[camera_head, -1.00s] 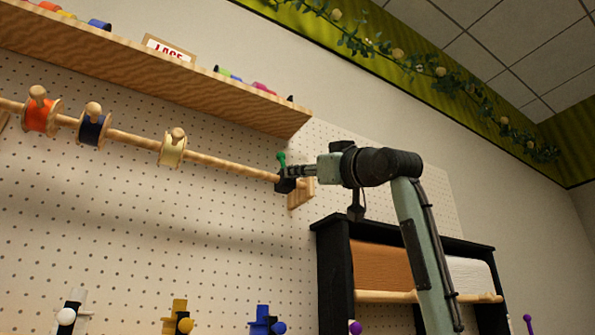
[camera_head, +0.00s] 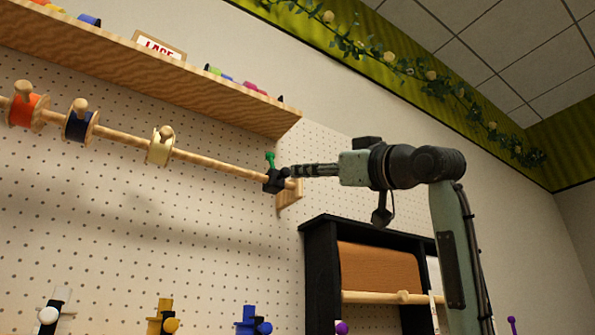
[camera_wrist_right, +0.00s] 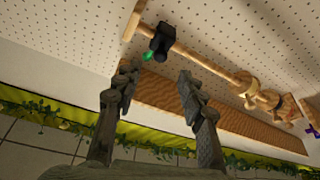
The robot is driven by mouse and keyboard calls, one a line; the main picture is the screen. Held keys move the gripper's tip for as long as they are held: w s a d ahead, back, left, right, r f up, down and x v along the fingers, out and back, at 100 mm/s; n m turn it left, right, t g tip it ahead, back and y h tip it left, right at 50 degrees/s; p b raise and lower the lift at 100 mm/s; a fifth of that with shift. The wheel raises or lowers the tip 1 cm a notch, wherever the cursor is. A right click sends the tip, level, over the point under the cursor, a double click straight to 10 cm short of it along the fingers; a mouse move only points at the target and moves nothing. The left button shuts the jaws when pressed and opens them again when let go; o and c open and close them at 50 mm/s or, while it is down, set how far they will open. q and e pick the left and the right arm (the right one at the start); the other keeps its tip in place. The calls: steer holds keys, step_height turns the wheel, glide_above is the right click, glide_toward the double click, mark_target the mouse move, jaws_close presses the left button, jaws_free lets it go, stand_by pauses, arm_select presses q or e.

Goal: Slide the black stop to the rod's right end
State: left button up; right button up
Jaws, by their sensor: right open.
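The black stop (camera_head: 275,181), with a green lever on top, sits on the wooden rod (camera_head: 222,164) close to its right end bracket (camera_head: 290,195). A short bit of rod shows between stop and bracket. My right gripper (camera_head: 291,171) points left, its tips beside the stop in the head view. In the right wrist view my right gripper (camera_wrist_right: 155,80) has its fingers spread with nothing between them. There the stop (camera_wrist_right: 161,42) lies beyond the fingertips, apart from them, near the rod's bracketed end. My left gripper is out of view.
Orange (camera_head: 26,110), navy (camera_head: 79,125) and cream (camera_head: 160,148) spools hang on the rod to the left. A wooden shelf (camera_head: 150,80) runs above the rod. A black rack (camera_head: 320,270) with a brown roll (camera_head: 380,270) stands below right.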

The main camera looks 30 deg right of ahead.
steer(key=shift+v, duration=2.15)
steer(key=shift+w, duration=0.1)
